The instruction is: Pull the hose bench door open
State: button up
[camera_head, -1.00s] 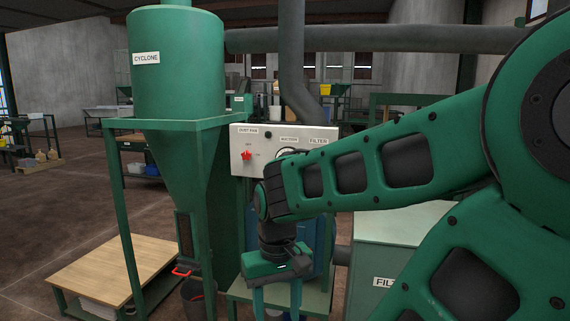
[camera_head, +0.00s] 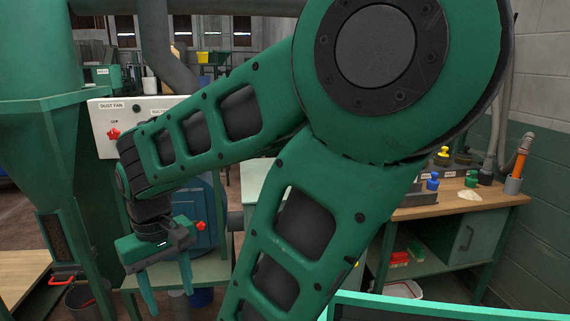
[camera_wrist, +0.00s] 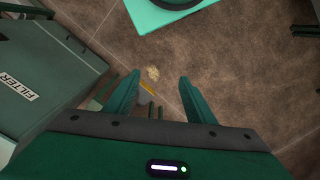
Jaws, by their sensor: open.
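The hose bench (camera_head: 480,204) stands at the right in the head view, with a wooden top and a green frame. Its door (camera_head: 467,241) is a grey-green panel under the right part of the top, with a small dark handle; it looks shut. My gripper (camera_head: 168,284) hangs at the left in the head view, pointing down, far from the door. Its two green fingers are apart and empty, as the wrist view (camera_wrist: 158,84) also shows. The door is not in the wrist view.
A control panel (camera_head: 98,142) with a red knob stands behind my gripper, next to the cyclone (camera_head: 30,60). A filter cabinet (camera_wrist: 45,70) is left in the wrist view, beside bare floor (camera_wrist: 240,70).

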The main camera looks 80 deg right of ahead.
aim_at(479, 233)
jog(key=z, duration=4.2)
jog(key=k, duration=0.6)
jog(key=u, duration=0.05)
jog(key=i, duration=0.6)
jog(key=u, duration=0.1)
